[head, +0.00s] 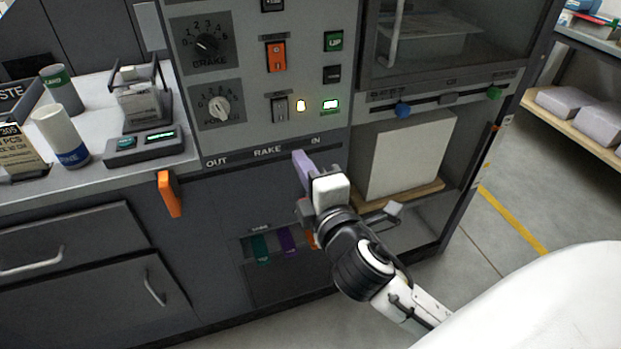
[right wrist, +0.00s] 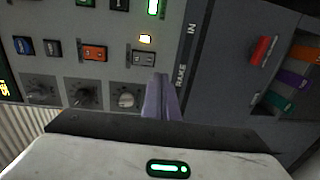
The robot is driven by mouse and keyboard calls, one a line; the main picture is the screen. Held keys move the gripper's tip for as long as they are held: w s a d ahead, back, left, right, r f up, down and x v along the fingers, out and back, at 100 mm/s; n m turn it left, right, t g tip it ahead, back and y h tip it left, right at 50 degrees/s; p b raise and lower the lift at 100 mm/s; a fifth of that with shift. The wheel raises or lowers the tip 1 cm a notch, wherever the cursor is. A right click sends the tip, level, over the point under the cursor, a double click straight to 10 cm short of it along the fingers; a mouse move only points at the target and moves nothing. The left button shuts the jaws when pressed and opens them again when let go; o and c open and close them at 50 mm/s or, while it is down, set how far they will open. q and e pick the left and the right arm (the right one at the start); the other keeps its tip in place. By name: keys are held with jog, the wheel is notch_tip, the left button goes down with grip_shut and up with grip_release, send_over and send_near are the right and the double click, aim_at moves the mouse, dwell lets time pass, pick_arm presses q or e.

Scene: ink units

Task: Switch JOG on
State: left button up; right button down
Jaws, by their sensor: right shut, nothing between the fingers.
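A grey rocker switch (head: 279,108) sits on the control panel beside a lit yellowish lamp (head: 300,105); its small label is too blurred to read surely as JOG. It also shows in the right wrist view (right wrist: 144,57), with the lit lamp (right wrist: 145,38) beside it. I cannot tell which way the rocker is tipped. My right gripper (head: 299,158) is shut and empty, its lilac fingers just below the panel by the RAKE strip. In the right wrist view its fingertips (right wrist: 160,79) appear close to the rocker; contact is not clear. My left gripper is out of view.
An orange handle (head: 169,193) juts out at left. Coloured tabs (head: 287,240) are below.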

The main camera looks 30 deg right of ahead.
jog(key=shift+f+v, duration=0.15)
jog(key=shift+v, duration=0.7)
jog(key=shift+f+v, duration=0.1)
jog(key=shift+v, duration=0.7)
jog(key=s+a+f+m+g+y, duration=0.2)
jog(key=s+f+m, duration=0.1)
jog(key=f, duration=0.6)
jog(key=s+a+f+m+g+y, duration=0.2)
jog(key=f+g, duration=0.1)
jog(key=f, duration=0.7)
jog(key=s+a+f+m+g+y, duration=0.2)
jog(key=s+f+m, duration=0.6)
jog(key=s+f, duration=0.4)
jog(key=shift+a+f+m+g, duration=0.3)
jog(key=shift+a+f+g, duration=0.3)
jog(key=shift+a+f, duration=0.35)
jog(key=shift+s+a+r, duration=0.1)
jog(key=shift+r, duration=0.05)
